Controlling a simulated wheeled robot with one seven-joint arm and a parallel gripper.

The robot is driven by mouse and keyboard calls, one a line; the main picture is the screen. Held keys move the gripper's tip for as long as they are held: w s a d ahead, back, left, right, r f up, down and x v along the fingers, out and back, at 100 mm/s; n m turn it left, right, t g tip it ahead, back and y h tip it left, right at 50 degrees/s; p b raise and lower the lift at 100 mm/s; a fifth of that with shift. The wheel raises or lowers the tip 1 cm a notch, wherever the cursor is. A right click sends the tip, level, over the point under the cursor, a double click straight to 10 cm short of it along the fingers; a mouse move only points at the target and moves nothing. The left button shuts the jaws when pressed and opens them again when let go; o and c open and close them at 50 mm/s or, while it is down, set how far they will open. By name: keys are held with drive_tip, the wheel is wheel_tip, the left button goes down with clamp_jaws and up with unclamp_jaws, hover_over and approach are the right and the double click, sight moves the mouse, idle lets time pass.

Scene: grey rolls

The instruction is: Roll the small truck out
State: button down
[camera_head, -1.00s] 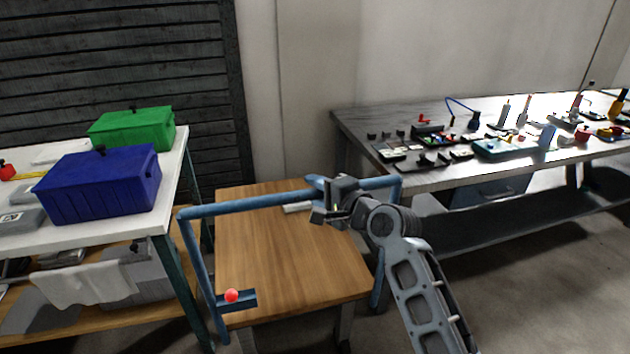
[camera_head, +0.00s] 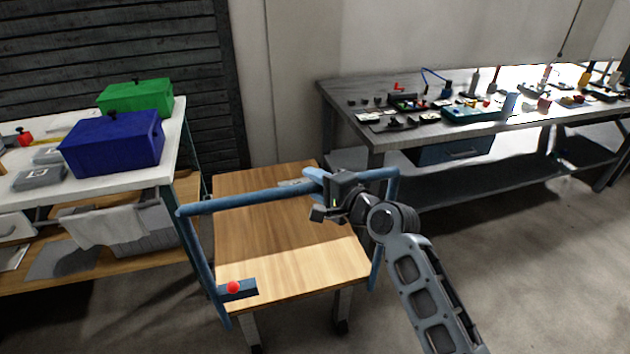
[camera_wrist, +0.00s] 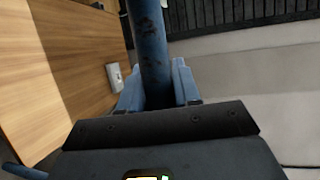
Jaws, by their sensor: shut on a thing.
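The small truck (camera_head: 290,255) is a low cart with a wooden deck and a blue tubular push handle (camera_head: 245,201). It stands on the floor between two tables in the head view. My gripper (camera_head: 322,186) is shut on the right part of the handle's top bar. In the wrist view the blue bar (camera_wrist: 150,50) runs between my fingers (camera_wrist: 158,88), with the wooden deck (camera_wrist: 65,70) at the left. A small pale item (camera_head: 292,183) lies on the deck near its far end. The far wheels are hidden.
A white table (camera_head: 130,175) with a blue box (camera_head: 112,145) and a green box (camera_head: 137,97) stands close at the left. A metal workbench (camera_head: 400,132) with tools stands at the right. Floor is bare at the front right (camera_head: 530,270). A dark slatted shutter (camera_head: 60,50) is behind.

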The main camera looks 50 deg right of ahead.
drive_tip(key=shift+s+f, duration=0.15)
drive_tip(key=c, duration=0.9)
unclamp_jaws()
drive_tip(key=b+v, duration=0.1)
drive_tip(key=v, duration=0.6)
drive_tip(key=shift+s+a+r, duration=0.15)
drive_tip(key=shift+s+r, duration=0.05)
drive_tip(key=shift+s, duration=0.15)
